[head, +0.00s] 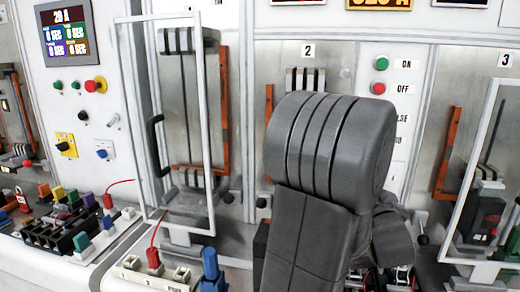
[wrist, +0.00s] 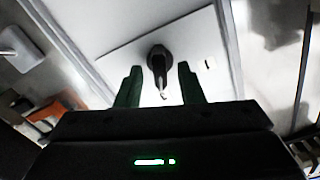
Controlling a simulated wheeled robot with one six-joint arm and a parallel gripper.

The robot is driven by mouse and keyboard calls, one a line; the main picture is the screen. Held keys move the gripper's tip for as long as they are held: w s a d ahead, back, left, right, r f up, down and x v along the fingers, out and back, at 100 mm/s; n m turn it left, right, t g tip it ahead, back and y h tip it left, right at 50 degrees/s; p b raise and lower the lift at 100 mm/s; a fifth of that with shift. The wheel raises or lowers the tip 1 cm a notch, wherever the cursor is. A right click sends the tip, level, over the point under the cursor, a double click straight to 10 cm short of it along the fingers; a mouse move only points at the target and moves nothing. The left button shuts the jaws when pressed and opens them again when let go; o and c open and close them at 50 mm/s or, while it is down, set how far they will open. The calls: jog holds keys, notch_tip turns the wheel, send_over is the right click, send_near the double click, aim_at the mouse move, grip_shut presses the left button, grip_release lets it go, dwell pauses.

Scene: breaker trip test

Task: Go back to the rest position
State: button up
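My gripper (wrist: 160,68) shows in the wrist view with its two dark green fingers apart. A black knob-like part (wrist: 157,58) with a pale tip sits on a white panel (wrist: 112,62), in line with the gap between the fingers. Clear space shows on both sides of it, so the fingers do not appear to grip it. How far the fingertips are from the panel I cannot tell. In the head view my grey arm fills the middle, and the gripper is hidden behind it.
A breaker (head: 190,95) stands left behind an open white-framed door (head: 203,130). Another open door frame (head: 478,165) is at right. A control panel (head: 75,75) with buttons is at upper left. Terminals and a blue plug (head: 210,266) crowd the front ledge. Green (head: 381,62) and red buttons are beside my arm.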

jog(key=shift+w+d, duration=0.1)
jog(key=shift+w, duration=0.25)
jog(key=b+v, duration=0.1)
jog(key=v, duration=1.3)
jog(key=w+d+n, duration=0.3)
jog(key=w+n, duration=1)
jog(key=shift+w, duration=0.3)
dwell(0.4)
jog(key=shift+f, duration=0.1)
dwell(0.4)
